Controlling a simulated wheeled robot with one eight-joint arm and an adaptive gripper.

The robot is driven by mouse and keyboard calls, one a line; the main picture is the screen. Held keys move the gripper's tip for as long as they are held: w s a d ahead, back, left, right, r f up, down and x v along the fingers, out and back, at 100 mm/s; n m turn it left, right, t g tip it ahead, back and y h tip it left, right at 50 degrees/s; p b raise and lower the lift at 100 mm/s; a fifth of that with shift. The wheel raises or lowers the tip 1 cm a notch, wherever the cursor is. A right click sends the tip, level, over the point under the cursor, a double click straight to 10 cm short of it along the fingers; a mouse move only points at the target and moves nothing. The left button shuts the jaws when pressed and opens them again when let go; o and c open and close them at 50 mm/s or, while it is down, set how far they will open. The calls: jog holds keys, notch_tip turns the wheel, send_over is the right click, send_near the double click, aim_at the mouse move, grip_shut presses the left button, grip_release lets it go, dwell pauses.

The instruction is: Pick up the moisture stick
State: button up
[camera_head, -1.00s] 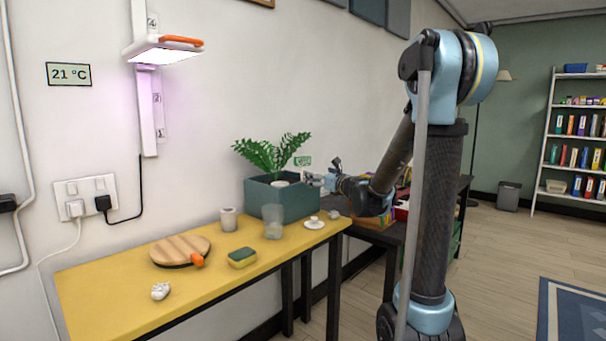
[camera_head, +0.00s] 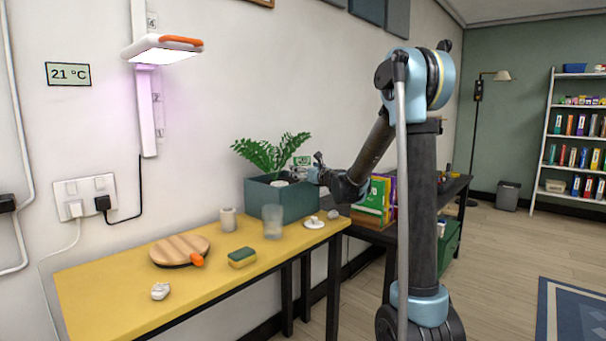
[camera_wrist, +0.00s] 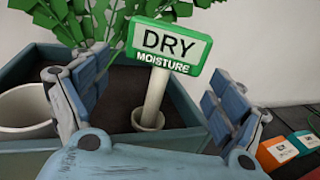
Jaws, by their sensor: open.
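The moisture stick (camera_wrist: 157,95) has a white stem and a green-framed head reading "DRY MOISTURE". It stands slightly tilted in a small round holder (camera_wrist: 148,119) inside the teal planter box (camera_wrist: 25,68). My gripper (camera_wrist: 155,100) is open, with one finger on each side of the stick in the wrist view. In the head view my gripper (camera_head: 315,170) is at the planter's right end.
A green fern (camera_wrist: 75,20) and a white pot (camera_wrist: 25,108) are left of the stick. On the yellow table (camera_head: 110,285) are a clear cup (camera_head: 272,222), a sponge (camera_head: 242,257), a wooden board (camera_head: 180,249) and a saucer (camera_head: 314,223). Books (camera_head: 375,200) stand right of the planter.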

jog(key=shift+x, duration=0.95)
jog(key=c, duration=1.2)
jog(key=shift+c, duration=0.3)
notch_tip(320, 180, up, 18)
jog(key=shift+r, duration=0.25)
dwell(0.4)
